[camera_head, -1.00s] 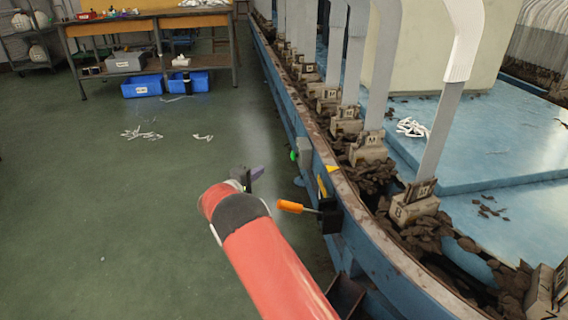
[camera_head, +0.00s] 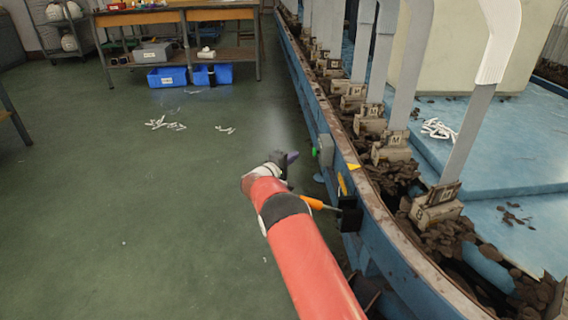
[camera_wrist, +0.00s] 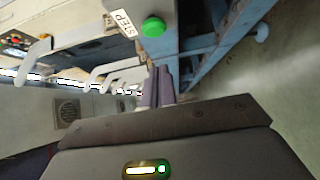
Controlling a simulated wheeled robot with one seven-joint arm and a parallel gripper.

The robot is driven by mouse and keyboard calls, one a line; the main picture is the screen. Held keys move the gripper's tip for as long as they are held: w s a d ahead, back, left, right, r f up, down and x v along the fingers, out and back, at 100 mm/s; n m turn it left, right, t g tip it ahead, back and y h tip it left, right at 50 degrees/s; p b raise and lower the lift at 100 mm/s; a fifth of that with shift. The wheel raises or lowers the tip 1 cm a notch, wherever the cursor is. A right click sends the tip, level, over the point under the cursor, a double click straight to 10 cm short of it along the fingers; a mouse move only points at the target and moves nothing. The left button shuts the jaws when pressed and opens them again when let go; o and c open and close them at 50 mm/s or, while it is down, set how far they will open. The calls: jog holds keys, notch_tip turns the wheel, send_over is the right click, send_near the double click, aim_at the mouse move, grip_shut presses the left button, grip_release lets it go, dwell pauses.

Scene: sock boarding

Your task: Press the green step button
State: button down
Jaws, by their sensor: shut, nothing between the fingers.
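The green step button (camera_head: 314,151) sits on a grey box (camera_head: 326,150) on the side of the blue machine frame. In the wrist view the round green button (camera_wrist: 153,27) shows beside a label reading STEP (camera_wrist: 124,22). My gripper (camera_head: 291,157) is at the end of my red arm, just left of the button in the head view. In the wrist view its dark purple fingers (camera_wrist: 158,84) are together and empty. The fingertips are below the button in that picture, and a gap shows between them.
An orange-handled lever (camera_head: 313,203) on a black mount (camera_head: 350,214) sticks out from the frame near my arm. The blue frame (camera_head: 308,92) runs along the right, carrying a row of upright white boards (camera_head: 468,135). The green floor (camera_head: 130,220) on the left is mostly open.

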aim_at(316, 152)
jog(key=d, duration=0.2)
jog(key=w+d, duration=0.1)
jog(key=d, duration=0.1)
jog(key=shift+d+p, duration=0.3)
jog(key=shift+d, duration=0.1)
jog(key=shift+f, duration=0.1)
